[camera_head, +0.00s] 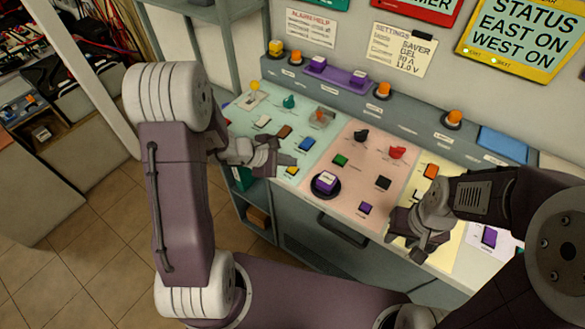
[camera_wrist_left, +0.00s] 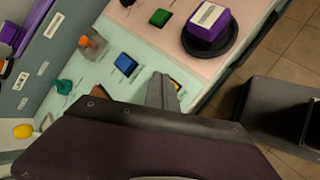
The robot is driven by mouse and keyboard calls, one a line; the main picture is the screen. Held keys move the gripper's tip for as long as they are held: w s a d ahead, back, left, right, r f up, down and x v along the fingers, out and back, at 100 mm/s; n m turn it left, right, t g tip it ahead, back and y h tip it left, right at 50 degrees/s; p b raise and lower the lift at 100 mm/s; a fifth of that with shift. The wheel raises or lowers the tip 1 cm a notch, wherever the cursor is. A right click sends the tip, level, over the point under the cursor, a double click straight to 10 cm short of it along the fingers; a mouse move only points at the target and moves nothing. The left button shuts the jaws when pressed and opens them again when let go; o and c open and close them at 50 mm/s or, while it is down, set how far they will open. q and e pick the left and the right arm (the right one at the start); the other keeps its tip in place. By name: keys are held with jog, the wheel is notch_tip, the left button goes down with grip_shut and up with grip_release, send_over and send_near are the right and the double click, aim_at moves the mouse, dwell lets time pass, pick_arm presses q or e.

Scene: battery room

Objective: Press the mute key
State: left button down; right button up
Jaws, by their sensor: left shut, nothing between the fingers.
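The console (camera_head: 318,152) carries several coloured keys with small labels that I cannot read, so I cannot tell which key is mute. My left gripper (camera_head: 284,162) is shut and empty above the teal panel, close to a yellow key (camera_head: 292,170). In the left wrist view, the gripper's finger (camera_wrist_left: 162,92) partly hides that yellow key (camera_wrist_left: 175,84); contact is unclear. A blue key (camera_head: 305,144) and a green key (camera_head: 340,160) lie nearby. A large purple button (camera_head: 326,181) stands on a black round base. My right gripper (camera_head: 413,247) hovers over the yellow panel's front; its jaw state is unclear.
Orange buttons, one of them on the back ledge (camera_head: 383,90), and a purple block (camera_head: 337,73) stand behind the panels. A teal knob (camera_head: 289,101) and a red knob (camera_head: 397,152) rise from the surface. A drawer handle (camera_head: 342,231) is on the front. Tiled floor lies left.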

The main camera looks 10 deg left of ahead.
aim_at(290, 170)
pick_arm(q)
jog(key=shift+f+b, duration=0.4)
jog(key=shift+b, duration=0.3)
jog(key=shift+f+b, duration=0.5)
jog(key=shift+b, duration=0.15)
dwell(0.5)
jog(key=shift+r, duration=0.1)
jog(key=shift+r+p, duration=0.6)
jog(key=shift+r, duration=0.2)
notch_tip(290, 170, up, 5)
jog(key=p, duration=0.4)
jog(key=shift+d, duration=0.1)
dwell(0.7)
